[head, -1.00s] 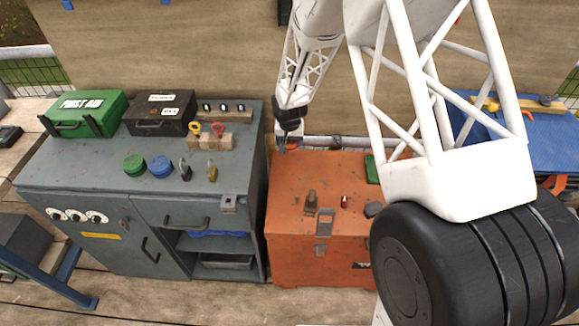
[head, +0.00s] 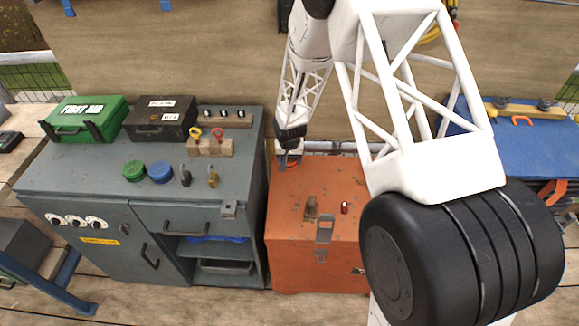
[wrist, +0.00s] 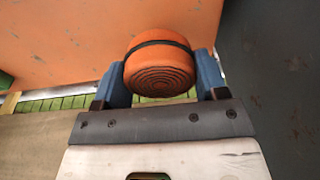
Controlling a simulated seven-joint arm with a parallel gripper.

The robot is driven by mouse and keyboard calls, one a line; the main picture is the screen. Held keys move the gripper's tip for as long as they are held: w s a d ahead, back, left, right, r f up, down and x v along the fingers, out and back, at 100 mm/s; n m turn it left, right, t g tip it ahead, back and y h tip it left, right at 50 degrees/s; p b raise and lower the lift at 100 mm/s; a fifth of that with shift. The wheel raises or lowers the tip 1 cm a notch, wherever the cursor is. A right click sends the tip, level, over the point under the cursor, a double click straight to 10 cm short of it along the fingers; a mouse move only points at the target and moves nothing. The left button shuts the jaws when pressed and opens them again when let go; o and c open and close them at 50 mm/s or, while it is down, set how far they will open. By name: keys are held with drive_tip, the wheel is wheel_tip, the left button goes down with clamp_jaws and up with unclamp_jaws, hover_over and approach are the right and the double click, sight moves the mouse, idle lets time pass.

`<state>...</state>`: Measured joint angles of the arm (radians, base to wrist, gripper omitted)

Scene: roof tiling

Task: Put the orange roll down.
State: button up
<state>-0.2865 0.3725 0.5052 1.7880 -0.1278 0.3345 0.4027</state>
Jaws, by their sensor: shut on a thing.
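The orange roll (wrist: 158,64), with a black band around it, sits between the two blue fingers of my gripper (wrist: 160,82) in the wrist view. The fingers press on its left and right sides, and its ringed end faces the camera. In the head view my gripper (head: 289,158) is at the back left corner of the orange chest (head: 300,255). A small part of the orange roll (head: 292,166) shows there, mostly hidden by the gripper. I cannot tell whether the roll touches the chest lid.
A grey workbench (head: 90,178) stands left of the chest, with a green first aid box (head: 85,118), a black case (head: 160,118) and padlocks on it. A brown block (head: 311,206) and a small red item (head: 345,208) stand on the chest lid. Its front left is clear.

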sight(290, 171)
drive_tip(key=shift+f, duration=0.3)
drive_tip(key=shift+f, duration=1.85)
drive_tip(key=shift+f, duration=0.1)
drive_tip(key=o, duration=1)
drive_tip(key=shift+o, duration=0.2)
drive_tip(key=shift+s+r, duration=0.3)
drive_tip(key=shift+r, duration=1.65)
drive_tip(key=shift+s+r, duration=0.25)
drive_tip(key=shift+r, duration=1.7)
drive_tip(key=shift+s+r, duration=0.3)
drive_tip(key=shift+r, duration=1.8)
